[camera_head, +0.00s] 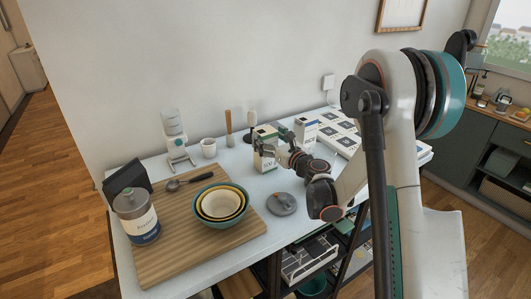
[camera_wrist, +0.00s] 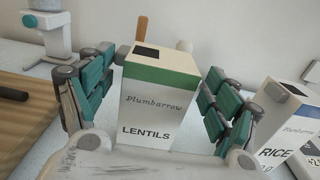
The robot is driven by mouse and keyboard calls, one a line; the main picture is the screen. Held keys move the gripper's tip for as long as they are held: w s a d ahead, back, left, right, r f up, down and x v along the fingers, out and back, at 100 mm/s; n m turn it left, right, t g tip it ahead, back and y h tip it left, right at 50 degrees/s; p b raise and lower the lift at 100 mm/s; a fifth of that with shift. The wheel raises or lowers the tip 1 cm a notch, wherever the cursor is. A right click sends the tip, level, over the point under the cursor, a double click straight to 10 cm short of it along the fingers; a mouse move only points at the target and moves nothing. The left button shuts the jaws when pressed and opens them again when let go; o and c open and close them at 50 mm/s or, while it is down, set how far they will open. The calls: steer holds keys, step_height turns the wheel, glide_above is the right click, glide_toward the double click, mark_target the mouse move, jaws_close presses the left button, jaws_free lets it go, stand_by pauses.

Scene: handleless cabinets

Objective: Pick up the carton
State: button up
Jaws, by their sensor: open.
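A white carton with a green band, labelled "Plumbarrow LENTILS" (camera_wrist: 155,105), stands upright on the table in the wrist view. In the head view the carton (camera_head: 263,158) is partly hidden behind my gripper (camera_head: 272,150). In the wrist view my gripper (camera_wrist: 157,100) is open, with one teal finger on each side of the carton. A gap shows between the carton and each finger. A second carton, labelled "RICE" (camera_wrist: 283,125), stands to the right, just outside the right finger.
A wooden board (camera_head: 172,245) with nested bowls (camera_head: 221,204) and a canister (camera_head: 136,218) lies on the left. A grey lid-like disc (camera_head: 282,204) lies in front of my gripper. Flat boxes (camera_head: 345,130) lie at the right.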

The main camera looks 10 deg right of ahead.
steer(key=shift+x, duration=1.2)
jaws_close()
steer(key=shift+r, duration=0.15)
